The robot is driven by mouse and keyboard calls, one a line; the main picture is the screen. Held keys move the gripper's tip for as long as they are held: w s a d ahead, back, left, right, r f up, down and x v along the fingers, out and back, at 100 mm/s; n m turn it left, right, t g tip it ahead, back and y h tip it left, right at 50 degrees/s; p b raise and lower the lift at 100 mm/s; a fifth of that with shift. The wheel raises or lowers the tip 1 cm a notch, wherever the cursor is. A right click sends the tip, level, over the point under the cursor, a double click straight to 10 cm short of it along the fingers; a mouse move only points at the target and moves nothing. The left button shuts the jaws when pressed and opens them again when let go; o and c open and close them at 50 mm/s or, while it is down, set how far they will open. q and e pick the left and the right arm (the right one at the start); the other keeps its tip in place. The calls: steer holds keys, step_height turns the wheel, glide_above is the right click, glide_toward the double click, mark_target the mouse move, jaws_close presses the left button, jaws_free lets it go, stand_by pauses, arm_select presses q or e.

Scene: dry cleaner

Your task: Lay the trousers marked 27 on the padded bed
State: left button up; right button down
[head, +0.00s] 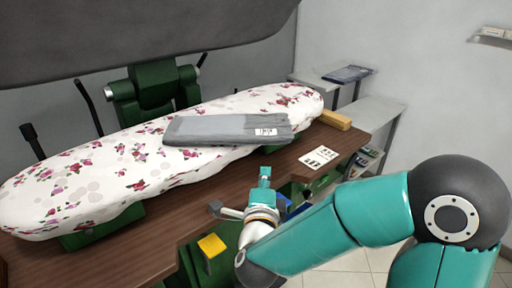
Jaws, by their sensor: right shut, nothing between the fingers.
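The folded grey trousers (215,130) lie on the right half of the padded bed (90,187), which has a white cover with pink flowers. A white tag (265,132) sits near the trousers' right end; its number is too small to read. The trousers' near edge overhangs the bed's front slightly. My right gripper (265,175) is shut and empty, below and in front of the trousers, apart from them, near the table's front edge. My left gripper is not in view.
The dark upper press head (150,35) hangs above the bed. A card with dark marks (319,157) and a tan block (335,119) lie on the brown table (130,255). A grey shelf (370,120) with a dark folded item (347,74) stands at the back right. A yellow pad (211,245) is at the front.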

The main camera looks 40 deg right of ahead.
mark_target(258, 143)
steer(key=shift+w+d+p, duration=0.5)
steer(key=shift+w+d, duration=0.35)
steer(key=shift+w, duration=0.85)
steer(key=shift+w+d+p, duration=0.5)
steer(key=shift+w+d, duration=0.35)
steer(key=shift+w, duration=0.9)
steer(key=shift+w+d+p, duration=0.5)
steer(key=shift+w+d, duration=0.35)
steer(key=shift+w, duration=0.85)
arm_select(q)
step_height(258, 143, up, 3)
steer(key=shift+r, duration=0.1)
arm_select(e)
steer(key=shift+f, duration=0.1)
